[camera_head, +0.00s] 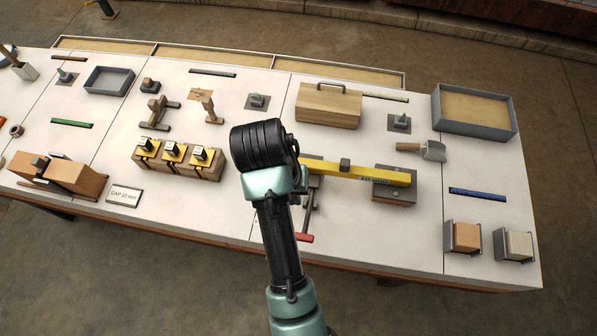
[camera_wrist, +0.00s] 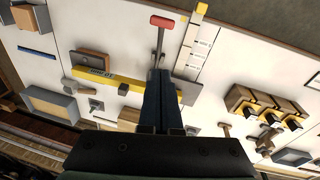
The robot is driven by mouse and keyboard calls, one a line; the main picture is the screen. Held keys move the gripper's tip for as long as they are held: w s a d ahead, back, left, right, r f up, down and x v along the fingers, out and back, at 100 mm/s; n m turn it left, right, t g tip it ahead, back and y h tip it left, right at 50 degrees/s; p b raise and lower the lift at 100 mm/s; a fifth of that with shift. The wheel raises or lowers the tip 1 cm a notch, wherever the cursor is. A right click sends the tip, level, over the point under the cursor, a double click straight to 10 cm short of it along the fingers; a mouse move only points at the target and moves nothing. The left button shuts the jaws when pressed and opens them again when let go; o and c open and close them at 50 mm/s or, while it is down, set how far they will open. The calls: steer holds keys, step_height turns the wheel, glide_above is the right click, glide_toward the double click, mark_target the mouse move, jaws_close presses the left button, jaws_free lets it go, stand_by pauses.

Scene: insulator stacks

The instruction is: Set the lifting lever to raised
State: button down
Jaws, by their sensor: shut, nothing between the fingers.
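The lifting lever shows in the wrist view as a grey rod with a red crossbar handle (camera_wrist: 168,23) at the top centre. In the head view its red handle (camera_head: 304,238) lies near the table's front edge, just right of my arm. The rod runs from the handle back toward a yellow beam (camera_head: 355,173); its pivot end is partly hidden by my arm and fingers. My gripper (camera_wrist: 160,72) is shut and empty, over the beam, with its tips short of the red handle in the picture. Whether the fingers touch the rod cannot be told. In the head view my arm hides the fingers.
A white post with dark labels and a yellow cap (camera_wrist: 202,9) stands right of the lever in the wrist view. A brown block (camera_head: 394,194) sits at the beam's right end. Wooden blocks with yellow parts (camera_head: 180,158) stand left of my arm. White table is clear right of the handle.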

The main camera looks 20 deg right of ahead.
steer(key=shift+s, duration=0.1)
stand_by(0.3)
glide_above(305, 230)
steer(key=w, duration=0.1)
step_height(305, 230, down, 12)
steer(key=shift+s+a+f+p, duration=0.3)
steer(key=shift+s+a+f, duration=0.1)
steer(key=shift+s, duration=0.1)
